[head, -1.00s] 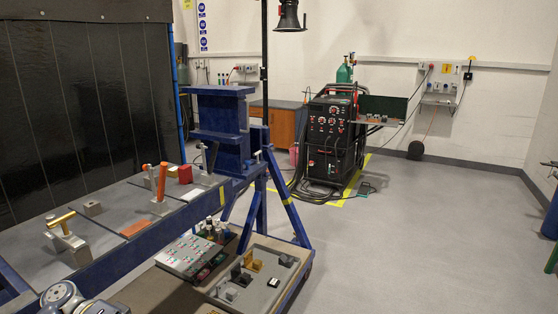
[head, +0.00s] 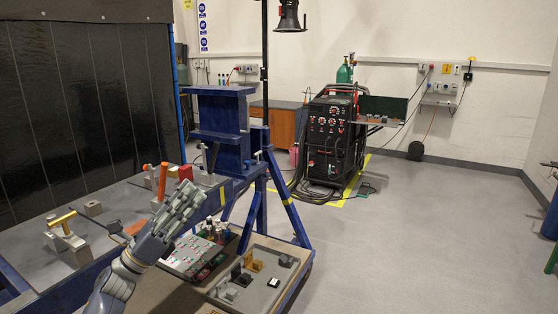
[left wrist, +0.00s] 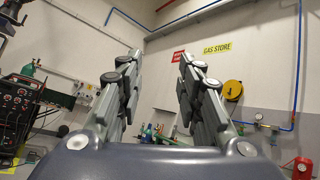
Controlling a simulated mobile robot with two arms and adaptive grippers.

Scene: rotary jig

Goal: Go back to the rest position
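My left gripper (head: 188,198) is raised in front of the blue jig frame (head: 222,125) and its grey worktop, with my arm coming up from the lower left. In the left wrist view its two fingers (left wrist: 160,62) stand well apart with nothing between them. The gripper partly covers the worktop's near edge and part of the orange-handled clamp's base. My right gripper is not in either view.
On the worktop stand a yellow-handled clamp (head: 64,232), an orange-handled clamp (head: 162,180) and a red block (head: 186,173). Below are a control panel (head: 190,258) and a grey tray (head: 262,290) with small blocks. A black welding machine (head: 331,138) stands behind. The floor at right is clear.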

